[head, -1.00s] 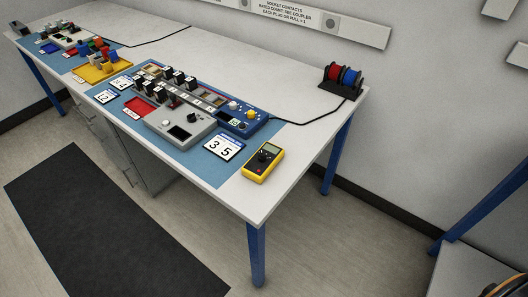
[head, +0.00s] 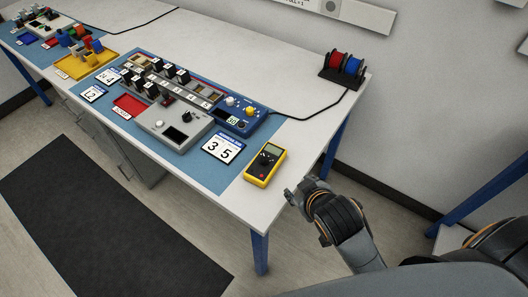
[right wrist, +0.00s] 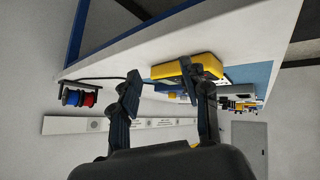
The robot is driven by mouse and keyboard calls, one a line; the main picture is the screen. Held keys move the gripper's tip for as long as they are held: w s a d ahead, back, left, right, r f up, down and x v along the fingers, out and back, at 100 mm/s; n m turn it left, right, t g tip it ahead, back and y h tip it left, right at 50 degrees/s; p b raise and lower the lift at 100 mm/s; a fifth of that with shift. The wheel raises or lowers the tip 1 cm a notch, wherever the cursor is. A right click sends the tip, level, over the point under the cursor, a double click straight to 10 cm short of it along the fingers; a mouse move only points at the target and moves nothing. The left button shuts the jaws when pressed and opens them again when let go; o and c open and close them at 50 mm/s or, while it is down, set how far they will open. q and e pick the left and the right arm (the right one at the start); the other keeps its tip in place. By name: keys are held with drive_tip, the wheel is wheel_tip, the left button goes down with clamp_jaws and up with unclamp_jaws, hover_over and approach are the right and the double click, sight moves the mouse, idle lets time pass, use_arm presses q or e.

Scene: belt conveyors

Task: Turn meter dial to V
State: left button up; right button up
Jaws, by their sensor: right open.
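The yellow meter (head: 265,165) lies flat near the front right corner of the table, with a dark dial (head: 265,160) on its face below a small screen. I cannot read the dial's setting. My right gripper (head: 293,196) is just off the table edge, to the lower right of the meter and apart from it. In the right wrist view, the open, empty right gripper (right wrist: 162,85) shows two dark fingers, with the yellow meter (right wrist: 187,69) beyond them. My left gripper is not in view.
A card reading 3 5 (head: 222,147) lies left of the meter. A blue and grey panel unit (head: 185,118) stands further left on the blue mat. A rack with red and blue spools (head: 343,67) stands at the back right corner. The tabletop behind the meter is clear.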

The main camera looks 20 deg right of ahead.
drive_tip(key=w+a+r+n+t+y, duration=0.25)
drive_tip(key=w+r+t, duration=0.2)
drive_tip(key=r, duration=0.35)
drive_tip(key=w+a+r+n+t+y, duration=0.1)
drive_tip(key=w+a+r+n+t, duration=0.3)
drive_tip(key=r, duration=0.3)
drive_tip(key=w+a+r+n+t+y, duration=0.2)
drive_tip(key=w+a+r+n+t, duration=0.1)
drive_tip(key=w+r, duration=0.4)
drive_tip(key=s+a+r+n+g+y, duration=0.3)
drive_tip(key=a+r+n+g+y, duration=0.15)
drive_tip(key=a+n+y, duration=0.45)
drive_tip(key=s+a+r+n+g+y, duration=0.3)
drive_tip(key=a+r+n+g+y, duration=0.25)
drive_tip(key=n, duration=0.65)
drive_tip(key=s+a+f+n+g, duration=0.3)
drive_tip(key=a+f+n+g, duration=0.25)
drive_tip(key=n+g, duration=0.45)
drive_tip(key=n+h, duration=0.7)
drive_tip(key=h, duration=1.2)
approach(264, 157)
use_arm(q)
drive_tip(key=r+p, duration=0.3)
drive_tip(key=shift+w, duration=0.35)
use_arm(e)
drive_tip(key=shift+g, duration=0.45)
drive_tip(key=f, duration=0.9)
drive_tip(key=shift+w+a+f, duration=0.1)
drive_tip(key=shift+w+f, duration=0.05)
drive_tip(key=shift+w, duration=0.1)
